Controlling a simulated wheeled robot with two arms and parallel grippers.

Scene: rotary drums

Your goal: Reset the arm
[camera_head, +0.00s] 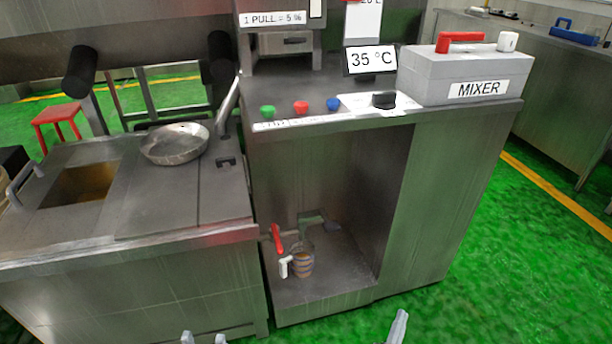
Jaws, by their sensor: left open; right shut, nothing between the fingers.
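My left gripper (203,339) shows only as two pale fingertips at the bottom edge, set apart with nothing visible between them. My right gripper (398,327) shows as one narrow pale tip at the bottom edge, right of centre, its fingers together and empty. Both are low in front of the steel machine (440,200) and appear clear of it. The rest of both arms is out of view. A striped cup (303,263) with a pale handle stands in the machine's open lower bay, beside a red-handled tap (277,239).
A steel counter (150,205) with a metal pan (175,144) and an open well stands at left. A grey MIXER box (465,75), a 35 °C display (370,60) and coloured buttons (301,107) sit on the machine. Green floor (530,270) is clear at right.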

